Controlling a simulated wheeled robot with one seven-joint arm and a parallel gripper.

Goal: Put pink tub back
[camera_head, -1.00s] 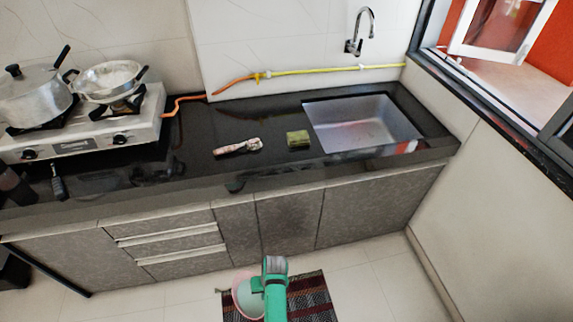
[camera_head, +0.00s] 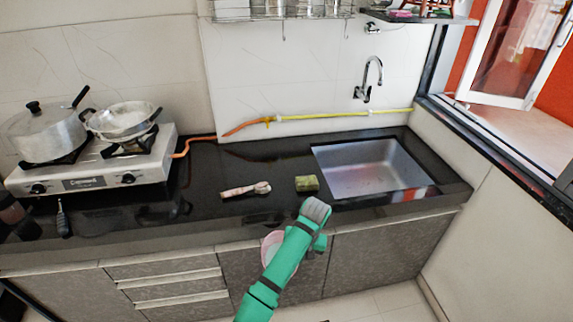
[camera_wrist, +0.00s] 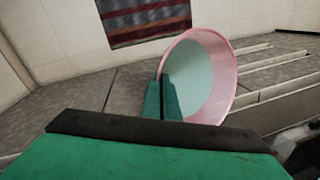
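The pink tub (camera_wrist: 222,80) has a pink rim and a pale green inside. In the wrist view it is tilted on its side, with its open mouth facing right. My gripper (camera_wrist: 163,88) has its green fingers close together at the tub's left edge and appears to grip its wall; the exact contact is hidden. In the head view the tub (camera_head: 272,245) hangs in front of the cabinet doors, below the counter edge, partly hidden behind my green arm.
The black counter (camera_head: 250,170) holds a stove (camera_head: 95,175) with pots, a peeler-like tool (camera_head: 245,189), a green sponge (camera_head: 307,183) and a sink (camera_head: 370,168). A rack (camera_head: 275,12) and a shelf (camera_head: 420,17) are above. A striped mat (camera_wrist: 145,20) lies on the floor.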

